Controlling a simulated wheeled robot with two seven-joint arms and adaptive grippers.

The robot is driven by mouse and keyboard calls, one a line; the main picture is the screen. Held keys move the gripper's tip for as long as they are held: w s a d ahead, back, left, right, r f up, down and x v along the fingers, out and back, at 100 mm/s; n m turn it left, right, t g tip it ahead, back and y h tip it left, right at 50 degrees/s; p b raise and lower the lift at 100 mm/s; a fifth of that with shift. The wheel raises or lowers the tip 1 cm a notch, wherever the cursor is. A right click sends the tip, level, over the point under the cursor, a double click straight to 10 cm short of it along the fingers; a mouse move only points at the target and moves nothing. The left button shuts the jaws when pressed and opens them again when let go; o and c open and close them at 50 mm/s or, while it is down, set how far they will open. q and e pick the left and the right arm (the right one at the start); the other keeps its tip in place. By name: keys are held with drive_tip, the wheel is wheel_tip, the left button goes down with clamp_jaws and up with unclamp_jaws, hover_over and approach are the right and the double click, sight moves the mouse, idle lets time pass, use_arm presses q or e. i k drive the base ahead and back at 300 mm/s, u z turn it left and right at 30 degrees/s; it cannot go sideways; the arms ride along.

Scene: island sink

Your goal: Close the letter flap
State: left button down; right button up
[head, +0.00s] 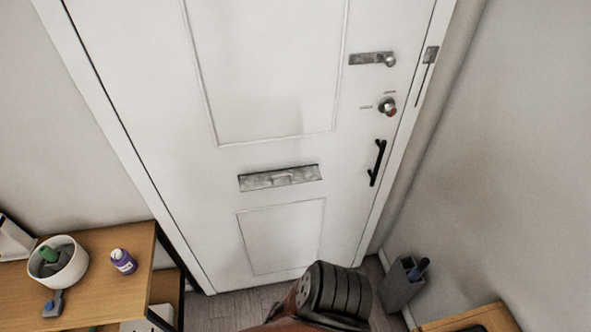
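The letter flap (279,178) is a wide grey metal plate with a small raised pull in its middle. It is set across the white door (272,85), between the door's upper and lower panels. A thin dark line runs along its top edge. From this high angle I cannot tell how far the flap stands out from the door. Neither of my grippers shows in the head view. A ribbed black and reddish-brown part of my own body is at the bottom centre, below and apart from the flap.
The closed door has a latch (372,59), a round knob (387,105) and a black handle (377,162). A wooden shelf unit (105,290) with a white bowl (58,262) and purple bottle (123,261) stands left. A grey bin (402,284) and wooden surface (478,320) are right.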

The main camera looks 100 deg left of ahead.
sight(271, 180)
drive_tip(key=z, duration=0.05)
drive_tip(key=k, duration=0.2)
drive_tip(key=u, duration=3.1)
